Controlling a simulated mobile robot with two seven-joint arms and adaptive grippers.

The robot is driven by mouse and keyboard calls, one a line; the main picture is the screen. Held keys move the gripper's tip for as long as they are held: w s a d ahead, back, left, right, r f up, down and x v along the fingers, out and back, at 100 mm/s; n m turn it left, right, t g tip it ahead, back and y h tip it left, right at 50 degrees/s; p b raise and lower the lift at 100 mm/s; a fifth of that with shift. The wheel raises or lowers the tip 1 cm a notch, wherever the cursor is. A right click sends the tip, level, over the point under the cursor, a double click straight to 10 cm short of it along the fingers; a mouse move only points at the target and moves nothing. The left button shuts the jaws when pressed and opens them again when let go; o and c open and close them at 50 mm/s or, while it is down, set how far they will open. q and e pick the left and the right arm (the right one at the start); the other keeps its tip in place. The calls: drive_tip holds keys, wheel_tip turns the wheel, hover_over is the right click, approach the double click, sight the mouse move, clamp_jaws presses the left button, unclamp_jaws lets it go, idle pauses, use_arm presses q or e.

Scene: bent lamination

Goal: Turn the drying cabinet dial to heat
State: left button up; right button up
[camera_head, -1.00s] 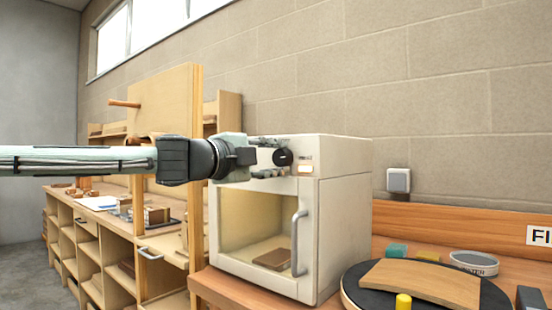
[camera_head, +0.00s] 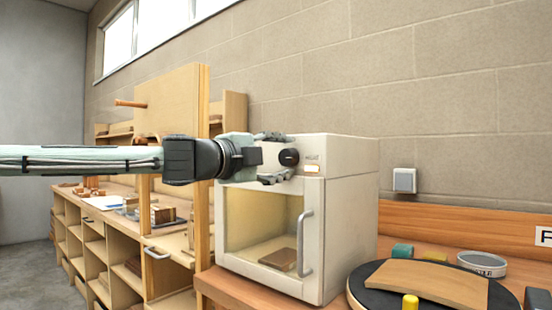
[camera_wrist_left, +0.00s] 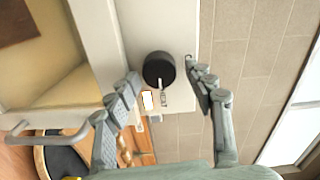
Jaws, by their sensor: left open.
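The drying cabinet (camera_head: 350,215) is a cream box with a glass door and a curved handle. Its black round dial (camera_head: 289,157) is on the upper front panel, with a small label and a lit indicator to its right. In the left wrist view, the dial (camera_wrist_left: 158,69) has a white pointer line running toward the printed label, which seems to read HEAT. My left gripper (camera_head: 283,158) is at the panel, its fingers spread above and below the dial. In the wrist view the open fingers (camera_wrist_left: 161,70) flank the dial, with gaps on both sides. My right gripper is not visible.
A brown block (camera_head: 279,259) lies inside the cabinet. At right are a round black turntable (camera_head: 361,292) with a curved wood piece (camera_head: 425,281), a yellow peg (camera_head: 410,302) and a round tin (camera_head: 482,263). A tall wooden panel (camera_head: 175,105) stands left, behind my arm.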

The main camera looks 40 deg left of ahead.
use_arm(q)
drive_tip(key=s, duration=0.8)
drive_tip(key=shift+a, duration=0.3)
idle(0.5)
